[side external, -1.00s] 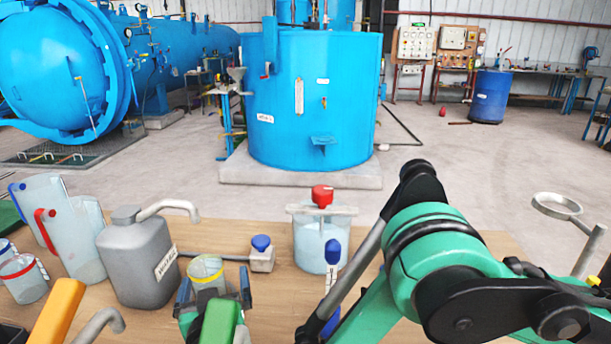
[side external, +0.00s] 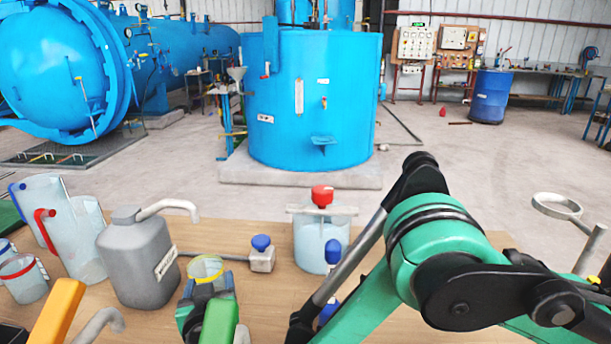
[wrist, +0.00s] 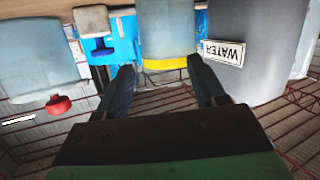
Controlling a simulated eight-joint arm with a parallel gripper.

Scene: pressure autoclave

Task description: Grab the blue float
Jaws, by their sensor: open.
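A blue-topped piece (side external: 333,252) with a thin stem stands in front of the red-capped jar in the side view. It is partly hidden by my arm, and I cannot tell for certain that it is the blue float. A blue knob (side external: 261,242) on a grey block is another blue part; it also shows in the wrist view (wrist: 101,45). My gripper (side external: 207,279) is open at the near side of a yellow-rimmed beaker (side external: 205,266). In the upside-down wrist view, the beaker (wrist: 166,35) appears between my fingers (wrist: 160,78); contact is unclear.
A grey water jug (side external: 140,262) stands left of the beaker. The red-capped jar (side external: 322,240) stands to the right. Clear jugs (side external: 75,235) and an orange handle (side external: 60,310) are at the left. Bare table (side external: 235,225) shows behind the beaker.

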